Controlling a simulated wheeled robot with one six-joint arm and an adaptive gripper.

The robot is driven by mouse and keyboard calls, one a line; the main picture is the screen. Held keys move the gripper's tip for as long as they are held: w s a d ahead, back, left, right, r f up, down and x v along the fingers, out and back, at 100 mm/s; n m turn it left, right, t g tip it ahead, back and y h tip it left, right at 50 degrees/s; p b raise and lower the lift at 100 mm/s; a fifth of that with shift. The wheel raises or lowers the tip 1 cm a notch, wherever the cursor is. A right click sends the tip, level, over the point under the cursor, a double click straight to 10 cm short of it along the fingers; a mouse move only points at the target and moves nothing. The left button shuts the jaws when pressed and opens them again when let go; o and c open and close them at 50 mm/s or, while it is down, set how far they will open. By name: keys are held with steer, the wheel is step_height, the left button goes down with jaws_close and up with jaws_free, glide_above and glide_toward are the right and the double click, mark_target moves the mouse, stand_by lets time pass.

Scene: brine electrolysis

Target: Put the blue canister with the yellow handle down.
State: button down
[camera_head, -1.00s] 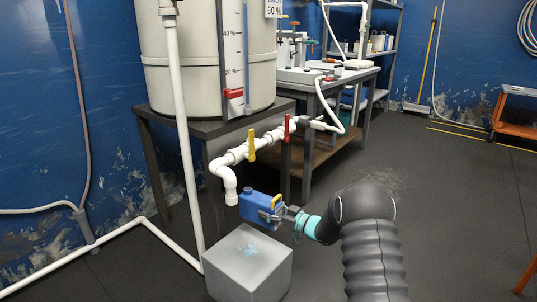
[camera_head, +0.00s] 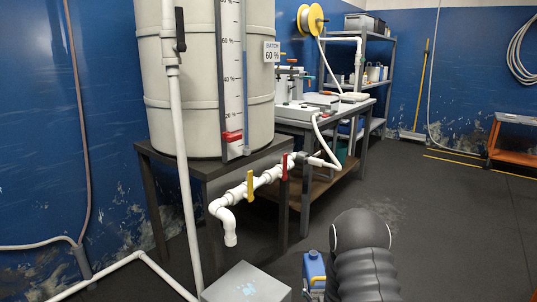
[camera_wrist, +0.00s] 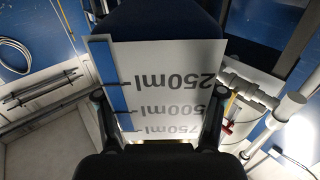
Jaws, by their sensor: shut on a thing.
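The blue canister (camera_head: 314,266) with a yellow handle (camera_head: 318,279) is at the bottom of the head view, to the right of the grey block (camera_head: 246,284). Its lower part is cut off by the frame and partly covered by my arm. In the wrist view, the canister's pale side (camera_wrist: 165,70) carries upside-down 250ml, 500ml and 750ml marks and a blue level strip. My gripper (camera_wrist: 159,110) has a finger at each side of it and is shut on the canister. The fingers are hidden in the head view. What lies under the canister does not show.
A white pipe spout (camera_head: 230,238) with yellow and red valves hangs from the big tank (camera_head: 190,60) on a dark stand (camera_head: 222,158). A white pipe runs along the floor at left. Open dark floor (camera_head: 430,215) lies to the right.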

mark_target(320, 292)
steer(key=shift+s+d+r+p, duration=0.2)
steer(key=shift+s+p, duration=0.1)
steer(key=shift+s, duration=0.4)
steer(key=shift+s+r+h, duration=0.1)
steer(key=shift+s+h, duration=0.25)
steer(key=shift+h, duration=0.05)
steer(key=shift+a+r+p, duration=0.2)
steer(key=shift+r+p, duration=0.15)
steer(key=shift+p, duration=0.25)
steer(key=shift+s+r, duration=0.2)
steer(key=shift+s, duration=0.05)
steer(key=s, duration=0.1)
steer(key=s+r, duration=0.1)
steer(key=s, duration=0.1)
steer(key=s+r, duration=0.1)
steer(key=shift+s, duration=0.3)
